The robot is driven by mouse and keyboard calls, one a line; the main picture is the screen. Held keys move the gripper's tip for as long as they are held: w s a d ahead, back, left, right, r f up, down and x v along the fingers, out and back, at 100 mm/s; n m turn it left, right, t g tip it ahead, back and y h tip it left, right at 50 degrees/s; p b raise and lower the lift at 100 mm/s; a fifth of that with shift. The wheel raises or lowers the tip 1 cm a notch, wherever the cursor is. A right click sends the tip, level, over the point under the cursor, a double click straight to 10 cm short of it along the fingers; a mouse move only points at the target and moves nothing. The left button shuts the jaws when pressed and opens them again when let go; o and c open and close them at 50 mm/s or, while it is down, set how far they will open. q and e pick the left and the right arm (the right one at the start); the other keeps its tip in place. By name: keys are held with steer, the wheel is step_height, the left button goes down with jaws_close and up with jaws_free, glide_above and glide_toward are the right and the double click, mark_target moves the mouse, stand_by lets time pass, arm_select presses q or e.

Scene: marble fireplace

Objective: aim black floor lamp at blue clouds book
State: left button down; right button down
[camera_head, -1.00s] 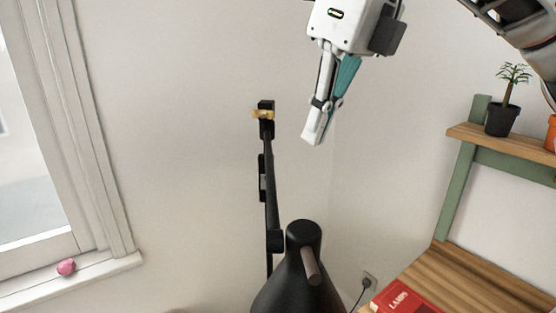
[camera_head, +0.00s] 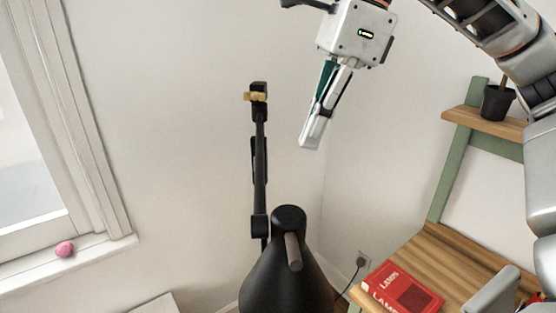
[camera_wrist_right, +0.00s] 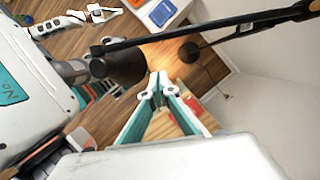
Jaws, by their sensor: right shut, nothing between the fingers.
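The black floor lamp stands in the middle of the head view, with its dark conical shade (camera_head: 284,275) low and its thin upright arm (camera_head: 260,165) rising behind. The shade also shows in the wrist view (camera_wrist_right: 126,66), with warm light at its mouth. My right gripper (camera_head: 310,143) is shut and empty, above and to the right of the shade in the head view, apart from it. Its fingertips show in the wrist view (camera_wrist_right: 160,84). A blue flat object (camera_wrist_right: 162,12) at the top of the wrist view may be the blue clouds book; its cover is unreadable.
A red book (camera_head: 403,293) lies on a wooden desk (camera_head: 450,258) at the right. A potted plant (camera_head: 497,102) stands on a shelf above. A pink object (camera_head: 64,249) sits on the windowsill at left. Bare wall lies behind the lamp.

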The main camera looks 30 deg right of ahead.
mark_target(260, 150)
arm_select(q)
steer(key=shift+w+r, duration=0.1)
steer(key=shift+r, duration=0.15)
arm_select(e)
steer(key=w+a+f, duration=0.2)
steer(key=a+f, duration=0.2)
steer(key=shift+a, duration=0.25)
arm_select(q)
steer(key=shift+f, duration=0.1)
arm_select(e)
steer(key=shift+a+f, duration=0.1)
steer(key=shift+f, duration=0.05)
